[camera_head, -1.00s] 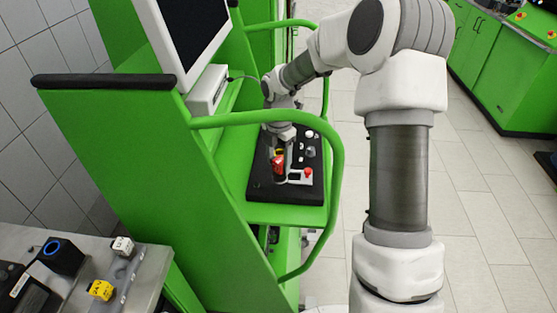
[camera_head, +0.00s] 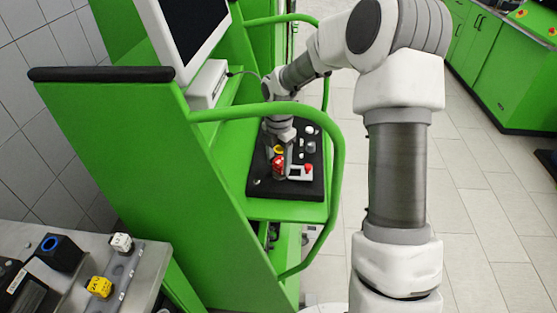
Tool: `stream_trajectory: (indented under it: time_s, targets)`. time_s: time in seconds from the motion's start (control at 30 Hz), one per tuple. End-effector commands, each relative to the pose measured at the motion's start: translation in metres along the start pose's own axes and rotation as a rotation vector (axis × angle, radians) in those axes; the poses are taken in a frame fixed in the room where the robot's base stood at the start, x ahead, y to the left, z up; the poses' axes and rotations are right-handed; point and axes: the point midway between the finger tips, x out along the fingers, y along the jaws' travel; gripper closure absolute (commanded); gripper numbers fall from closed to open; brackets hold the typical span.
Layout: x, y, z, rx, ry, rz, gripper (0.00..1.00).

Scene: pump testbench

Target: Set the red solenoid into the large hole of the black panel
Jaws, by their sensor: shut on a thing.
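The black panel (camera_head: 284,188) lies flat on the green shelf of the test bench, in the middle of the head view. My gripper (camera_head: 279,157) points down over the panel's left half and is shut on the red solenoid (camera_head: 278,168). The solenoid is upright, low at the panel's surface. Whether it touches the panel or sits in a hole I cannot tell. The large hole cannot be made out, and my gripper's fingers are small and partly hidden.
A green tubular rail (camera_head: 338,180) curves in front of the shelf. A white piece with a red button (camera_head: 302,171) stands just right of the solenoid. A monitor (camera_head: 183,30) rises behind. A metal table (camera_head: 137,285) with yellow and white parts is at the lower left.

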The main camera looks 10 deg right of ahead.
Motion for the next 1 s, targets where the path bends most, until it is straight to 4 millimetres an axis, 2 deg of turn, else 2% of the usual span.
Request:
stream_trajectory:
  time_s: [0.23, 0.27, 0.43, 0.63, 0.7, 1.0]
  targets:
    - [0.0014, 0.0001, 0.0, 0.0, 0.0, 0.0, 0.81]
    - [0.0014, 0.0001, 0.0, 0.0, 0.0, 0.0, 0.35]
    - [0.0014, 0.0001, 0.0, 0.0, 0.0, 0.0, 0.06]
    - [0.0014, 0.0001, 0.0, 0.0, 0.0, 0.0, 0.06]
    - [0.0018, -0.0002, -0.0001, 0.0, 0.001, 0.0, 0.0]
    - [0.0016, -0.0001, -0.0001, 0.0, 0.0, 0.0, 0.0]
